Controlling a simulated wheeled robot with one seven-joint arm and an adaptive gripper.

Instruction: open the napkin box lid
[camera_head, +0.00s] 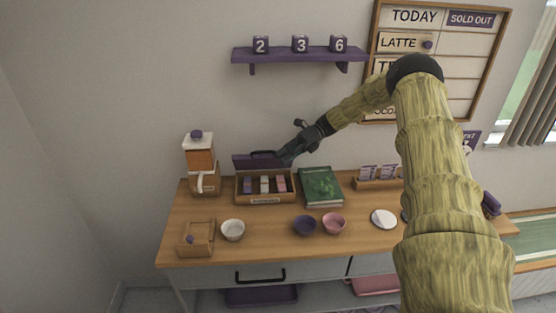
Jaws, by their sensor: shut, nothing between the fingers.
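A wooden box (241,192), which looks like the napkin box, stands at the back of the counter. It holds several small coloured stacks in compartments, and the writing on its front label is too small to read. Its purple lid (243,161) is raised at the back, so the inside shows. My gripper (281,156) is shut and empty at the right part of the raised lid, above the box's back edge. I cannot tell whether it touches the lid. The gripper hides part of the lid's right end.
A green book (320,186) lies right of the box, and a dispenser (201,162) stands left. In front are a white bowl (233,230), a purple bowl (304,225), a pink bowl (334,223) and a small wooden tray (197,246). A purple shelf (285,54) hangs above.

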